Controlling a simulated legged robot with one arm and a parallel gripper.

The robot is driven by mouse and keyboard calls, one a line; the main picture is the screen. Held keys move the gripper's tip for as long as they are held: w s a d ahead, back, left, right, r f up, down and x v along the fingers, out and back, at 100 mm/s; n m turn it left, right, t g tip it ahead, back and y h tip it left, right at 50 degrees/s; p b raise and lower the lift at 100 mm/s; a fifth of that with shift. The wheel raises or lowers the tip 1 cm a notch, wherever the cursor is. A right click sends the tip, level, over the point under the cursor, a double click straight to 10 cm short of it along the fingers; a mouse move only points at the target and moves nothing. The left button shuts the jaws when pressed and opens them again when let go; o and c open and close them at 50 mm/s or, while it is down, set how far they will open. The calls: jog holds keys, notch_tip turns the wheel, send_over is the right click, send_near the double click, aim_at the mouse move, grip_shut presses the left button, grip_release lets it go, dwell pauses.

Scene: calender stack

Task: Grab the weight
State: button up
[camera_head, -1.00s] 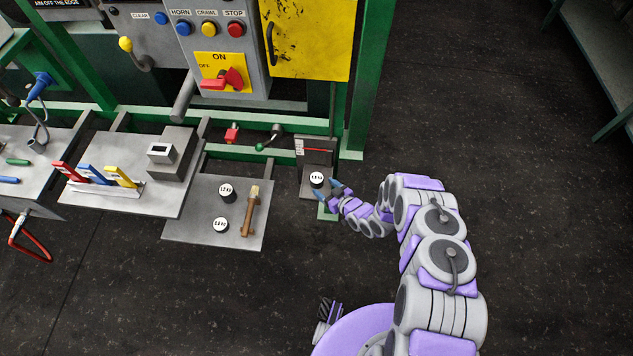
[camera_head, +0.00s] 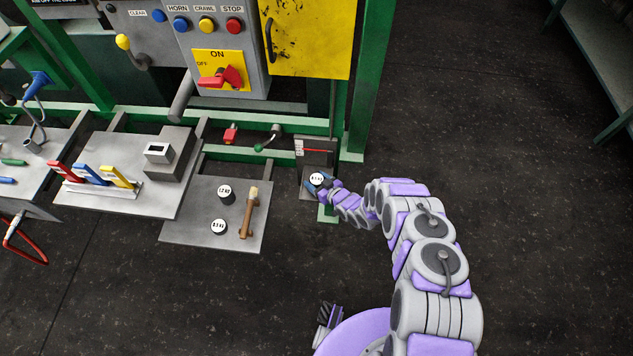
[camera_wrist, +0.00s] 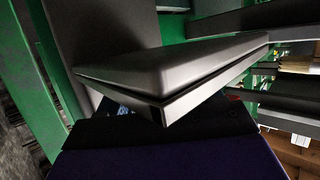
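A dark round weight with a white label (camera_head: 316,179) stands on the small grey scale (camera_head: 309,193) beside the green post. My gripper (camera_head: 317,184) is at this weight, with its blue fingertips close around it. I cannot tell whether the fingers press on it. Two similar dark weights with white tops, one farther back (camera_head: 225,194) and one nearer (camera_head: 219,228), stand on the grey shelf plate (camera_head: 185,228) to the left. In the wrist view, a grey metal plate (camera_wrist: 170,70) fills the middle, and the weight cannot be made out.
A wooden-handled tool (camera_head: 249,212) lies on the shelf plate. A green-knobbed lever (camera_head: 268,142) and a gauge panel with a red line (camera_head: 315,149) sit behind. A green post (camera_head: 362,80) rises behind the scale. The dark floor (camera_head: 500,150) on the right is clear.

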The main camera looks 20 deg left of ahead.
grip_shut()
dwell(0.4)
jog(key=shift+r, duration=0.1)
